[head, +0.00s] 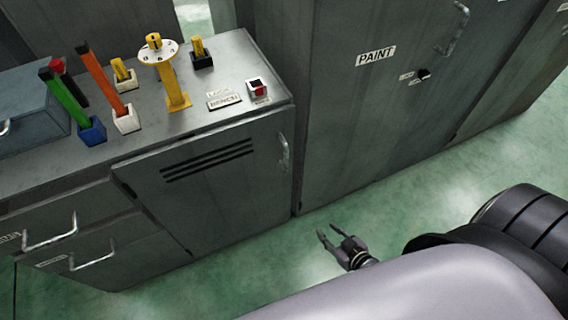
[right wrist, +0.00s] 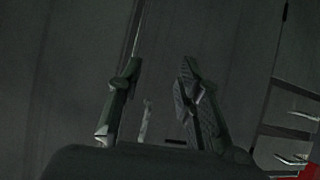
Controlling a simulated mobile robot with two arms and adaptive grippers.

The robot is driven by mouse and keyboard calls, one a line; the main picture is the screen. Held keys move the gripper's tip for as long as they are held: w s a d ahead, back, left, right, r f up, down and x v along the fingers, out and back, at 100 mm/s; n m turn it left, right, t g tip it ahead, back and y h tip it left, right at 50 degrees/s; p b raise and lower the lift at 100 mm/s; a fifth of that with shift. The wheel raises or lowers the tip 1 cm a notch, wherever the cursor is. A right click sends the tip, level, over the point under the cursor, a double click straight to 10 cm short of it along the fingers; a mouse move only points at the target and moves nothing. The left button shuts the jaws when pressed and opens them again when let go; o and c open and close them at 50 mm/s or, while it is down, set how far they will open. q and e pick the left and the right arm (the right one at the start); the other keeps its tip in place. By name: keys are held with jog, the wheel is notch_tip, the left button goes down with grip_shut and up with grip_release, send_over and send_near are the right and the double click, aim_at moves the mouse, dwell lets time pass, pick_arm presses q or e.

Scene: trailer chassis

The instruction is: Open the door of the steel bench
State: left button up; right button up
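The steel bench (head: 215,85) stands at the left in the head view. Its grey door (head: 215,190) has dark vent slots near the top and looks shut. The door's upright bar handle (head: 284,153) is at its upper right edge. My right gripper (head: 326,233) is open and empty, in front of the bench's right end, lower than the handle and apart from it. In the right wrist view my right gripper (right wrist: 160,65) has its two fingers spread; a pale bar that looks like the door handle (right wrist: 146,122) shows between them, farther off. My left gripper is not in view.
A tall grey cabinet marked PAINT (head: 375,100) stands right of the bench. Drawers with bar handles (head: 80,235) are left of the door. Green floor (head: 250,255) in front is clear.

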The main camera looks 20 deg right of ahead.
aim_at(287, 156)
jog(key=w+a+r+t+y+b, duration=0.1)
jog(key=w+r+t+y+b, duration=0.35)
jog(key=r, duration=1.15)
pick_arm(q)
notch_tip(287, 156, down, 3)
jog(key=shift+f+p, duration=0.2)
jog(key=shift+p, duration=1.05)
pick_arm(e)
jog(key=w+a, duration=0.1)
jog(key=w, duration=0.5)
jog(key=w+a+t+h, duration=0.1)
jog(key=w, duration=0.5)
jog(key=w+a+h, duration=0.1)
jog(key=w, duration=0.5)
jog(key=shift+w+a, duration=0.2)
jog(key=shift+a, duration=0.05)
jog(key=shift+c, duration=0.2)
grip_shut()
